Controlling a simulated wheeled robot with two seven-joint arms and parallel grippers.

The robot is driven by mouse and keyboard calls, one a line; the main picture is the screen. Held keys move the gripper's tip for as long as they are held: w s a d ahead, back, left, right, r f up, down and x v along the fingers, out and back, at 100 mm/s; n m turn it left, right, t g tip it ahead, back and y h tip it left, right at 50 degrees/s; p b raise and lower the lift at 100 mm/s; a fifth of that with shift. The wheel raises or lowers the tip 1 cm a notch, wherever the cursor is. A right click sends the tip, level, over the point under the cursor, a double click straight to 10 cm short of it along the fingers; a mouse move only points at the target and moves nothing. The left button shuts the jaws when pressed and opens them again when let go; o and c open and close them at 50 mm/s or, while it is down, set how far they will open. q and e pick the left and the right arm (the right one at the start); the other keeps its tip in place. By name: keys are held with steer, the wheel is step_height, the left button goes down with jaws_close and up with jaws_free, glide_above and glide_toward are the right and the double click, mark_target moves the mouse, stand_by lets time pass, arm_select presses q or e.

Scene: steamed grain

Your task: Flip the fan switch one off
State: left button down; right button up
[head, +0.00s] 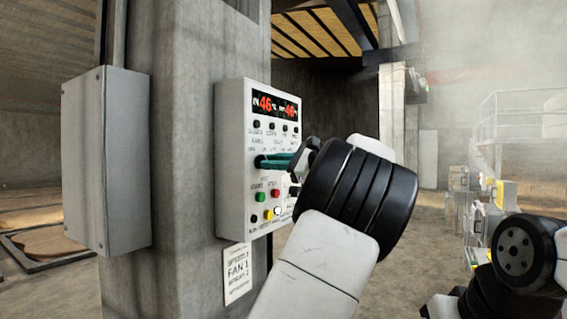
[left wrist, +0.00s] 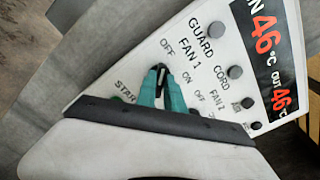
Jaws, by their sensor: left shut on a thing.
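The fan 1 switch (left wrist: 162,72) is a small black knob below the FAN 1 label, between the OFF and ON marks, on the light control panel (head: 232,200). My left gripper (head: 275,161) reaches the panel from the right, with its teal fingers closed around the switch. In the left wrist view the two teal fingertips (left wrist: 161,88) sit on either side of the knob. The fingers hide part of the knob, and I cannot tell its exact setting. In the head view the switch is mostly hidden by the fingers.
A paper sign (head: 237,273) hangs underneath. A grey box (head: 105,160) is on the concrete pillar's left.

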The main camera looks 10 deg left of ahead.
arm_select(q)
steer(key=c, duration=1.4)
jaws_free()
steer(key=shift+c, duration=0.2)
steer(key=v, duration=0.8)
